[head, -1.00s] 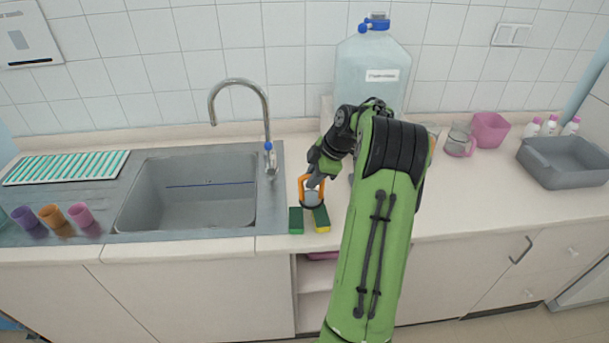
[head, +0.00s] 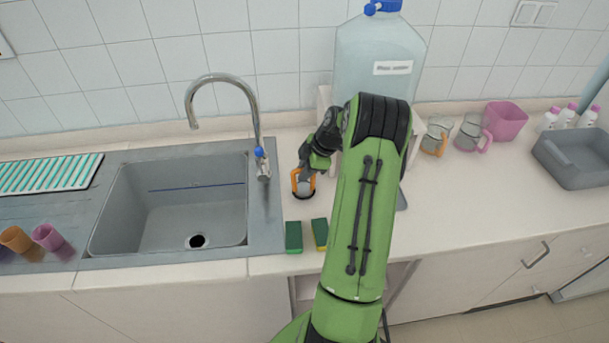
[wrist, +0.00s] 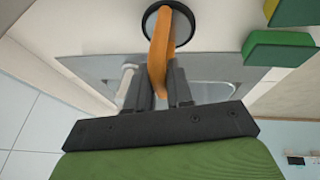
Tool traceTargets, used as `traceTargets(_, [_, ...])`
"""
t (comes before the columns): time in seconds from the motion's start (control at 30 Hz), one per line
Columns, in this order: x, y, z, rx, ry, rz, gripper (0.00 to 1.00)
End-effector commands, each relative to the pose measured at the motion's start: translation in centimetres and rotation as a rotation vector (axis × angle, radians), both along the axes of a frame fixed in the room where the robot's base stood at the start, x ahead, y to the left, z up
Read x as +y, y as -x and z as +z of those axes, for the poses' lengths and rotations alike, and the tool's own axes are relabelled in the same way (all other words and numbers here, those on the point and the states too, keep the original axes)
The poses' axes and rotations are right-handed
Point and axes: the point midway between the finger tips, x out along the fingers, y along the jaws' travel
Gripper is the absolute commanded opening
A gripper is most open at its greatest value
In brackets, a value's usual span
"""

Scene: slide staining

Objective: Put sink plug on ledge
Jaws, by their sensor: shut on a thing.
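The sink plug (head: 304,194) has an orange loop handle and a round body with a black rim. My gripper (head: 306,174) is shut on the orange handle, and the plug hangs from it over the counter, right of the sink (head: 180,210). In the wrist view the plug's orange handle (wrist: 160,55) stands between my two fingers (wrist: 162,85), with the black rim beyond. The height of the plug above the counter is hard to tell. A narrow pale ledge (head: 210,131) runs along the foot of the tiled wall behind the sink.
Two green-and-yellow sponges (head: 293,236) (head: 320,233) lie at the counter's front edge. The tap (head: 258,150) stands left of my gripper. A large water bottle (head: 375,65) stands behind my arm. Jugs (head: 438,135) and a pink container (head: 506,120) are at the right.

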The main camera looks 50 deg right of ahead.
Motion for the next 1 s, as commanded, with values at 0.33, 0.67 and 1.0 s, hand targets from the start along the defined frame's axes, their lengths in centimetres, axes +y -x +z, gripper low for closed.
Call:
traceTargets(0.33, [0.0, 0.0, -1.7, -0.001, 0.001, 0.001, 0.00])
traceTargets(0.67, [0.0, 0.0, -1.8, 0.000, 0.000, 0.000, 0.46])
traceTargets(1.0, [-0.5, 0.9, 0.8, -0.003, 0.005, -0.001, 0.46])
